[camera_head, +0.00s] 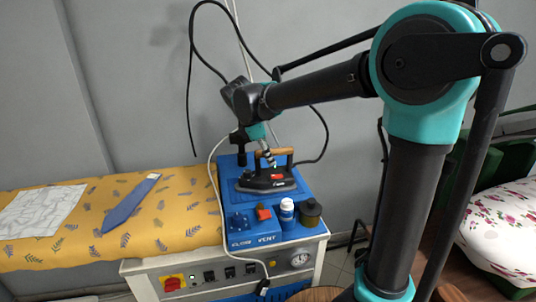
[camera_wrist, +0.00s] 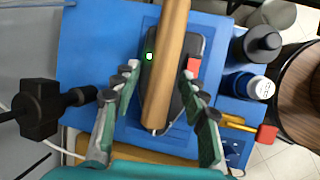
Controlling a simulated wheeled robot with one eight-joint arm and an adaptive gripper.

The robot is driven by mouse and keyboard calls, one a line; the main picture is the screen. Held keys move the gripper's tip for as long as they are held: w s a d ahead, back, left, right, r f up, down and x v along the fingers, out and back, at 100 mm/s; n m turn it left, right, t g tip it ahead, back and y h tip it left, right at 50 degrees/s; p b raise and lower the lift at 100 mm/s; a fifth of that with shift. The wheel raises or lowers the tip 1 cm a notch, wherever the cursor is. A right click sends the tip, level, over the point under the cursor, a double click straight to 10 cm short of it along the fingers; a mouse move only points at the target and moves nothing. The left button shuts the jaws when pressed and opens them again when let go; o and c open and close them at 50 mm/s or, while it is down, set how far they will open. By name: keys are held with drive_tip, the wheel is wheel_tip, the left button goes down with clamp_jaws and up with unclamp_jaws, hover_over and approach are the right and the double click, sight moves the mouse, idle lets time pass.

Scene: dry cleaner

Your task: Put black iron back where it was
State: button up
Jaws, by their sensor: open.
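The black iron (camera_head: 268,181) with a wooden handle rests on the blue mat (camera_head: 312,199) on top of the white steam unit in the head view. In the wrist view the wooden handle (camera_wrist: 170,70) runs lengthwise between my fingers, above the dark iron body (camera_wrist: 189,120). My gripper (camera_wrist: 155,82) is open, with one finger on each side of the handle. I see gaps between the fingers and the handle. In the head view my gripper (camera_head: 268,155) is just above the iron, and its fingertips are hard to make out.
A yellow ironing board (camera_head: 180,222) with a blue tie (camera_head: 130,203) and a white cloth (camera_head: 42,211) lies to the left. Black and white cables hang nearby.

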drive_tip(key=v, duration=1.2)
idle(1.1)
